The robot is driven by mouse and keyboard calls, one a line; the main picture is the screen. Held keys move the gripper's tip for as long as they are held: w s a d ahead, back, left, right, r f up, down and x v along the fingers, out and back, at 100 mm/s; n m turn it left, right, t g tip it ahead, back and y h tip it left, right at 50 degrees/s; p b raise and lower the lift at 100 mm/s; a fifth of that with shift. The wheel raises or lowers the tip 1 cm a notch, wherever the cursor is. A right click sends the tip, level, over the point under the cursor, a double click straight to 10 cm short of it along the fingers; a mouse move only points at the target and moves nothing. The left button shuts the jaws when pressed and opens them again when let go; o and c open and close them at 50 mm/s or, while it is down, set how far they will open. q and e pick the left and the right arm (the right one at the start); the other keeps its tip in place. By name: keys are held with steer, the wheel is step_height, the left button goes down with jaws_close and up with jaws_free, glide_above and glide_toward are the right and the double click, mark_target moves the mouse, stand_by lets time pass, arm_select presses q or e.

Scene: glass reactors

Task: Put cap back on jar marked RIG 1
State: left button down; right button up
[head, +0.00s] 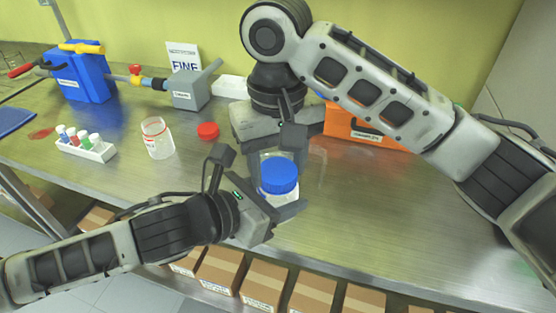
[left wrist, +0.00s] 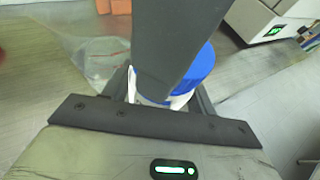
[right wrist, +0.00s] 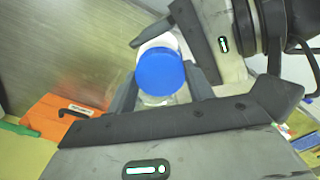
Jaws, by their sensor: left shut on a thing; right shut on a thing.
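A jar (head: 285,200) with a pale body and a blue cap (head: 278,175) is held up over the front of the bench. My left gripper (head: 265,197) is shut on the jar's body, which shows white between its fingers in the left wrist view (left wrist: 178,101). My right gripper (head: 284,153) comes from behind and is shut on the blue cap, which shows between its fingers in the right wrist view (right wrist: 160,72). The cap sits at the jar's mouth; whether it is seated is unclear. An uncapped clear jar (head: 157,139) stands left of a red cap (head: 208,131). No RIG 1 marking is readable.
A white rack (head: 88,149) of small capped vials stands at the left. A blue device (head: 82,78) and a grey box (head: 190,90) stand at the back. An orange case (head: 365,128) lies behind my right arm. The bench's right side is mostly clear.

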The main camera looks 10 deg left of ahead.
steer(key=o, duration=1)
steer(key=shift+c, duration=0.2)
steer(key=shift+o, duration=0.5)
steer(key=shift+s+a, duration=0.1)
steer(key=shift+a+r, duration=0.1)
steer(key=shift+r, duration=2.25)
steer(key=shift+c, duration=0.4)
